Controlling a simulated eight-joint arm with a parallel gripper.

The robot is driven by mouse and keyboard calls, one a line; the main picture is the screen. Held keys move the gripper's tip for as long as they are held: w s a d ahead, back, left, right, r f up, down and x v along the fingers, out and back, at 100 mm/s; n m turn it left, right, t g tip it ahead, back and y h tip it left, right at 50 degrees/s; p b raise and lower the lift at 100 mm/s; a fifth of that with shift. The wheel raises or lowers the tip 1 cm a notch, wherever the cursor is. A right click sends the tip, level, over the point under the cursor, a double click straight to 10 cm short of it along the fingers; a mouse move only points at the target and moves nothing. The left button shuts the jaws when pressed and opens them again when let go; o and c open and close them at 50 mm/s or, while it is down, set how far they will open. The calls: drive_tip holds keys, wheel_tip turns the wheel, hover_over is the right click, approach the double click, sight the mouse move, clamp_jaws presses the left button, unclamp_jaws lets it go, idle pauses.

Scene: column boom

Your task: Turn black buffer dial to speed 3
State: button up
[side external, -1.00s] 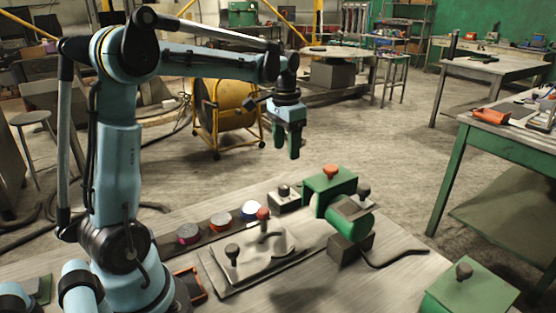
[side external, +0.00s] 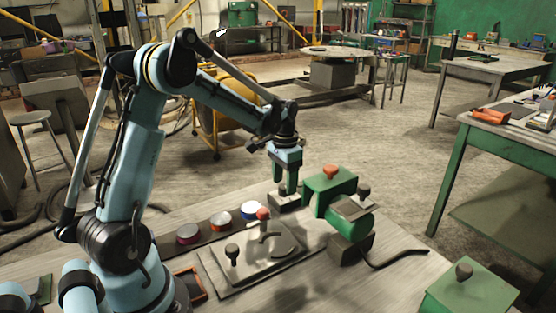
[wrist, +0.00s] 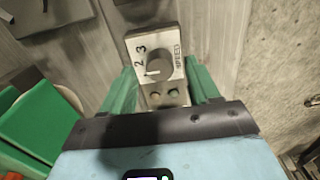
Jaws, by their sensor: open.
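The speed dial is a dark round knob (wrist: 159,66) on a light grey plate marked SPEED (wrist: 140,40), with the numerals 2 and 3 readable beside it. A short pale line shows at the knob's edge on the numeral side; I cannot tell exactly which mark it points to. In the side view the small grey dial box (side external: 284,201) sits on the bench left of the green buffer (side external: 336,192), its knob hidden by my gripper. My gripper (side external: 287,188) points down over the box. Its green fingers are open, one on each side of the knob; contact is not clear.
The buffer has an orange knob on top (side external: 330,171) and stands close to my gripper's right. A grey plate with levers (side external: 258,250) and a row of round buttons (side external: 221,218) lie to the left and front. A cable (side external: 398,258) runs along the bench.

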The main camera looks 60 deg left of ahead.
drive_tip(key=shift+f, duration=0.7)
drive_tip(key=shift+c, duration=0.4)
drive_tip(key=c, duration=1)
drive_tip(key=shift+m, duration=0.3)
drive_tip(key=m, duration=0.4)
drive_tip(key=shift+m, duration=2.1)
